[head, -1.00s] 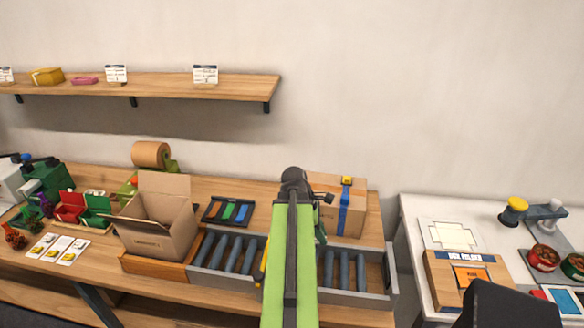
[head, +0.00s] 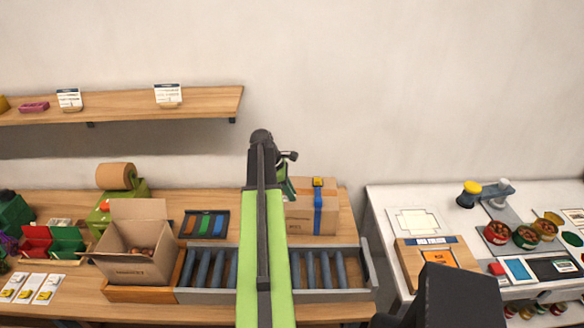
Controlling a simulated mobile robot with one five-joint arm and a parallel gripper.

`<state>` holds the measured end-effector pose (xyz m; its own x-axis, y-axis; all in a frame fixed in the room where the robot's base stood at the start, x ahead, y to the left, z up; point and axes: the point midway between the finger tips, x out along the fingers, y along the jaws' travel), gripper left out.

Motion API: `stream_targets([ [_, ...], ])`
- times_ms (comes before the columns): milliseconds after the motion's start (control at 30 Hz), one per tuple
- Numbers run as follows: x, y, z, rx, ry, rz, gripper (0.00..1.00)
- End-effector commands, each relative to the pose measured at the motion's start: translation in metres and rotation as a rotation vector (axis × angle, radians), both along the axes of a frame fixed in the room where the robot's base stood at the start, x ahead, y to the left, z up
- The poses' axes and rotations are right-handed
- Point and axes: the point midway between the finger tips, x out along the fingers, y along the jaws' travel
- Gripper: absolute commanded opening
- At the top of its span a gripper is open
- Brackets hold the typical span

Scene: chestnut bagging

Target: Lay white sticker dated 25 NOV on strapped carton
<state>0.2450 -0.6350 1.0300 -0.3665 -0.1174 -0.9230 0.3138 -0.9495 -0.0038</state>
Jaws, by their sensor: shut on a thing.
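The strapped carton (head: 299,217) is a closed brown box with a blue strap down its front. It stands at the back of the bench, right of my arm, and a small yellow piece sits on top at the strap. My gripper (head: 284,181) is at the carton's left end, partly hidden behind my green arm. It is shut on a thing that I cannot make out. I cannot see a white sticker dated 25 NOV on the visible faces of the carton. Several white cards with yellow marks (head: 27,288) lie at the bench's far left, too small to read.
An open carton (head: 131,268) with brown contents stands left of the grey roller track (head: 365,270). A tray of coloured strips (head: 229,213) lies behind the track. A shelf (head: 130,107) with two white label cards hangs above. A white table (head: 378,205) stands at right.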

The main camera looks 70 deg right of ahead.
Motion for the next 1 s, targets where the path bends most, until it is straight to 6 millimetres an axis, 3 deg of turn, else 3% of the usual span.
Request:
stream_targets([
  [33, 0.005, -0.020, 0.020, 0.001, 0.000, -0.011, 0.00],
  [100, 0.006, -0.031, 0.026, 0.001, 0.002, -0.022, 0.00],
  [367, 0.006, -0.036, 0.022, 0.001, 0.002, -0.030, 0.00],
  [567, 0.006, -0.035, 0.010, 0.002, 0.002, -0.029, 0.00],
  [1000, 0.007, -0.035, -0.038, 0.001, 0.001, -0.029, 0.00],
])
